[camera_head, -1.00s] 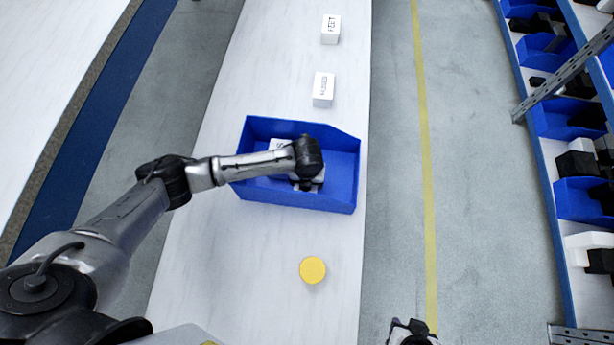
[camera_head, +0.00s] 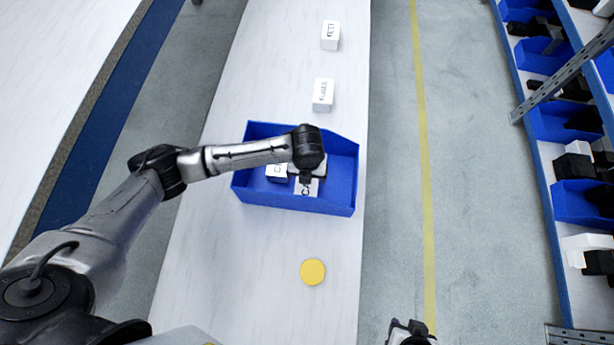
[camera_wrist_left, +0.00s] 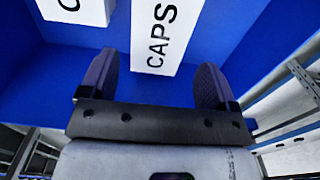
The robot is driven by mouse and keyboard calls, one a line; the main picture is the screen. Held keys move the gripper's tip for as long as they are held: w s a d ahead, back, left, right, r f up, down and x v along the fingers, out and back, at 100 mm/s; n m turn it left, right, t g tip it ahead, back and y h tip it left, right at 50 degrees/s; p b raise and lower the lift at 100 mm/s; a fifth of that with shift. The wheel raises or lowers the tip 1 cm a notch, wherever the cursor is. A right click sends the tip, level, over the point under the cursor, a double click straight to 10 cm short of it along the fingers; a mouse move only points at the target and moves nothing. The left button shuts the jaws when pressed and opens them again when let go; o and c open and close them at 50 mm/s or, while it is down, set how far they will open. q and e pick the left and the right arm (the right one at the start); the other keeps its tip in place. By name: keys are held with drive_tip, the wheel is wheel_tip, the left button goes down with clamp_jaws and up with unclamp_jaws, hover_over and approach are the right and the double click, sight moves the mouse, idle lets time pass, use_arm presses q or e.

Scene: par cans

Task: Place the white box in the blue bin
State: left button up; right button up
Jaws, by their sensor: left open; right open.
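The blue bin (camera_head: 343,185) stands on the white table and holds two white boxes. One white box (camera_head: 307,188), lettered "CAPS", lies in the bin under my left gripper; it also shows in the left wrist view (camera_wrist_left: 165,35). The other white box (camera_head: 276,173) is to its left in the bin, and its corner shows in the left wrist view (camera_wrist_left: 75,10). My left gripper (camera_wrist_left: 153,85) is open over the bin; the CAPS box shows beyond and between its fingertips, with no clear grip on it. My right gripper (camera_head: 410,332) is only partly in view at the bottom edge.
Two more white boxes stand on the table behind the bin, one nearer (camera_head: 323,95) and one farther (camera_head: 330,35). A yellow disc (camera_head: 313,271) lies in front of the bin. Shelves with blue bins (camera_head: 565,120) line the right side, across a clear grey floor.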

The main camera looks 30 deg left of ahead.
use_arm(q)
drive_tip(key=shift+r+p, duration=0.35)
drive_tip(key=shift+r, duration=1.65)
drive_tip(key=shift+r, duration=0.1)
